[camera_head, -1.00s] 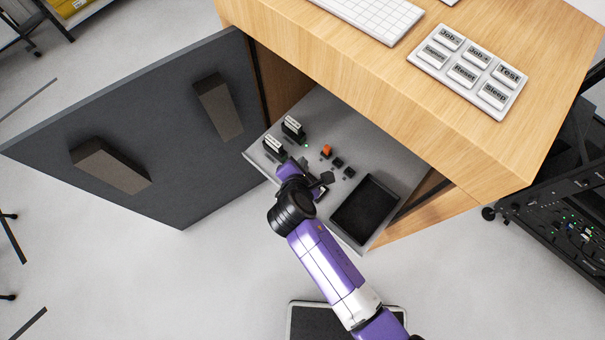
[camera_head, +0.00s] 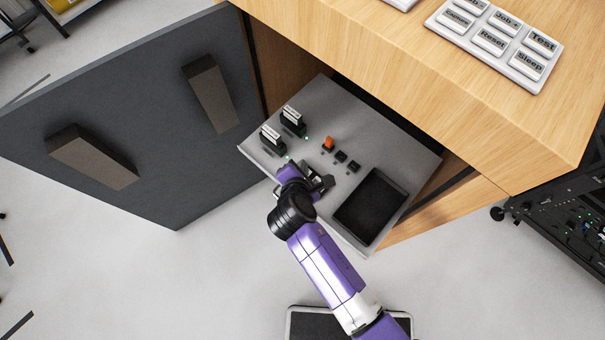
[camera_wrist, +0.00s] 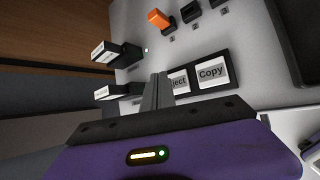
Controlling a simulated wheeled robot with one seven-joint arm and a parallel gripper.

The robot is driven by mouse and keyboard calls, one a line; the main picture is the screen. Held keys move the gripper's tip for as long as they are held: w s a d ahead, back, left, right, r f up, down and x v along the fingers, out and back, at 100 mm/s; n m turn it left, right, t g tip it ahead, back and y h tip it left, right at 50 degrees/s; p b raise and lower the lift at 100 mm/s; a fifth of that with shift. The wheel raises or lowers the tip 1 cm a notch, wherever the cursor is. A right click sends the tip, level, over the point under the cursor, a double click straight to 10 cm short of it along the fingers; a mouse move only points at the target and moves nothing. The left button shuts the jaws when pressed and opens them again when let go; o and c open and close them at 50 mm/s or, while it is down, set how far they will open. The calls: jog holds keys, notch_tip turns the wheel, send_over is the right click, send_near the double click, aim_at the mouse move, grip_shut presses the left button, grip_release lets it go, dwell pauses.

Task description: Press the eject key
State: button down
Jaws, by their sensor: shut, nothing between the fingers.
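The eject key (camera_wrist: 181,82) is a white key with black lettering, beside the Copy key (camera_wrist: 211,71) in a dark frame on the grey panel. In the wrist view only "ject" shows; its left part is hidden behind my fingers. My gripper (camera_wrist: 161,76) is shut and empty, its tips at the key's left edge. I cannot tell whether they touch it. In the head view my gripper (camera_head: 304,180) is over the front of the grey panel (camera_head: 340,95), and the eject key cannot be made out there.
Two black slots with white cards (camera_head: 292,117) (camera_head: 272,139) stand at the panel's left. An orange switch (camera_head: 328,144) and small black switches (camera_head: 347,160) lie behind my gripper. A black tray (camera_head: 371,208) is right. The wooden desk (camera_head: 450,80) overhangs behind; a dark door (camera_head: 130,130) stands open left.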

jog(key=shift+f, duration=0.75)
jog(key=shift+f+b, duration=0.55)
jog(key=shift+f, duration=0.25)
dwell(2.0)
jog(key=shift+r, duration=0.1)
dwell(0.4)
jog(key=shift+r+p, duration=0.75)
jog(key=shift+p, duration=0.25)
notch_tip(320, 180, up, 5)
jog(key=p, duration=0.5)
dwell(0.5)
